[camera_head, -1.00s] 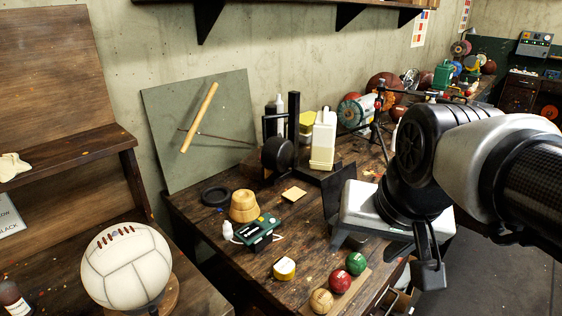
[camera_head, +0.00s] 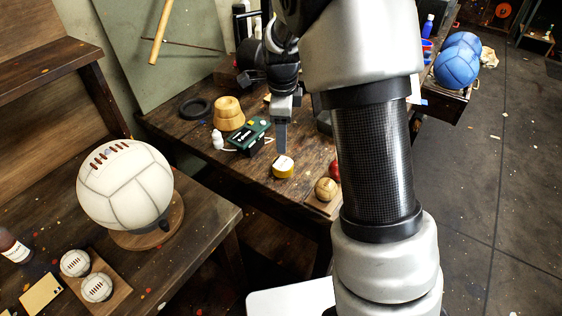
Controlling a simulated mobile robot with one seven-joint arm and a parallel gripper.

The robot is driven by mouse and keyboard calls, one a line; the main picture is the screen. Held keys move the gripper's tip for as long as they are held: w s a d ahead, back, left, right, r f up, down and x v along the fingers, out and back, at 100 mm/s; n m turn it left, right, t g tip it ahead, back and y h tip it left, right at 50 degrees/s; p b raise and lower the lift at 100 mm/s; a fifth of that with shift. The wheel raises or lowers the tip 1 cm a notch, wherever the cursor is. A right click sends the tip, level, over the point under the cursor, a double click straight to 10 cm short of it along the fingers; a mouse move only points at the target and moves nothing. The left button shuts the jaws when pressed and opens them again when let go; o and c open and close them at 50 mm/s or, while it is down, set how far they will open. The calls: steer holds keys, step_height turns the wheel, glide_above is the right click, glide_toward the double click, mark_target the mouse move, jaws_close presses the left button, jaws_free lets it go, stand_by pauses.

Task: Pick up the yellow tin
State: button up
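The yellow tin (camera_head: 283,167) is a small, low, round tin with a pale top. It stands on the dark wooden workbench (camera_head: 185,137), near its front edge. My gripper (camera_head: 282,147) points down right over the tin, its visible finger ending at or just above the pale top. I cannot tell whether it touches the tin. Only one grey finger shows clearly, so the gap between the fingers is hidden.
A dark green device (camera_head: 250,137) sits left of the tin. A tan ball (camera_head: 326,189) and a partly hidden red ball (camera_head: 334,171) sit to its right. A turned wooden block (camera_head: 228,113) stands behind left. My arm hides much of the bench's right side.

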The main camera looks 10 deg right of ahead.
mark_target(283, 164)
steer(key=f, duration=0.4)
steer(key=w+f, duration=0.1)
steer(key=f, duration=0.9)
steer(key=shift+w+d, duration=0.35)
steer(key=shift+w, duration=0.05)
steer(key=c, duration=0.9)
